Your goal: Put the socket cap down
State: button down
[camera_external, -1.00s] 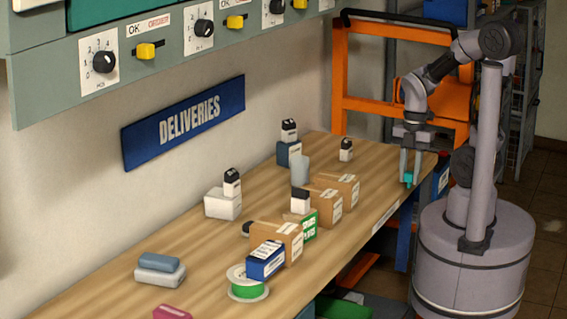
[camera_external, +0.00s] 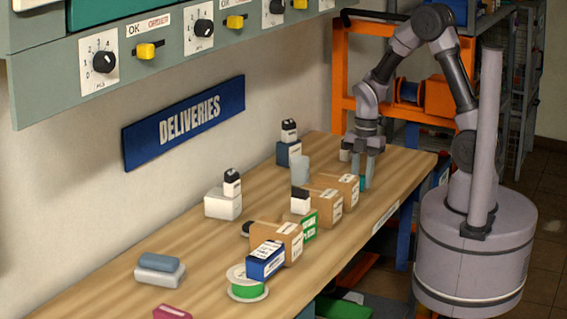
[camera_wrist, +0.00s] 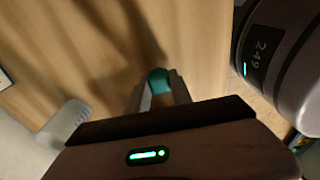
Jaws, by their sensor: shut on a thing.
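The socket cap is a small teal piece. In the wrist view the socket cap (camera_wrist: 158,80) sits between my two fingertips, with wood tabletop behind it. In the external view my gripper (camera_external: 364,180) points down at the far right part of the workbench, close behind a brown box. It is shut on the cap, and only a sliver of teal shows between and below the fingers. The fingertips are low over the wooden tabletop (camera_external: 215,255). I cannot tell whether the cap touches the wood.
Brown cardboard boxes (camera_external: 328,200) stand just left of my gripper. An orange frame (camera_external: 340,85) is beyond the bench. Bare wood lies right of my gripper.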

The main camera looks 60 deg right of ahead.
jog(key=shift+f, duration=0.1)
jog(key=c, duration=1.1)
grip_release()
jog(key=shift+c, duration=0.2)
